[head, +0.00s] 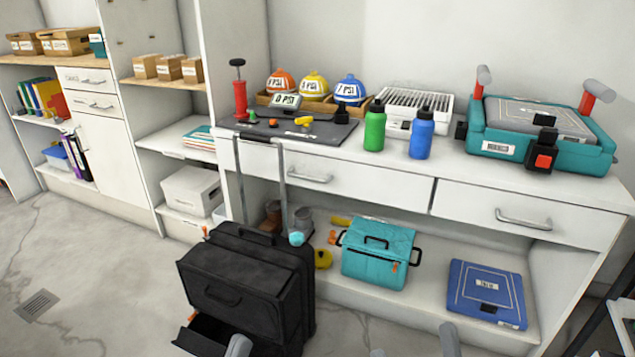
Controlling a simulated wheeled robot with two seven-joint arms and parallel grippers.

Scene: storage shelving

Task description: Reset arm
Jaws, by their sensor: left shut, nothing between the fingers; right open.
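My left gripper (238,346) shows at the bottom edge, left of the middle, as a grey tip in front of the black tool case. It is shut and empty. My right gripper (412,345) shows at the bottom edge, right of the middle, as two grey fingertips set wide apart. It is open with nothing seen between the tips. Both arms behind the tips are out of the picture. The black rolling tool case (245,280) stands on the floor with a lower drawer pulled out and its handle raised.
A long white workbench (395,175) holds a green bottle (375,130), a blue bottle (421,135), balls and a teal case (540,125). Its lower shelf holds a teal cooler (375,262) and a blue case (487,290). Open floor (85,275) lies at the left.

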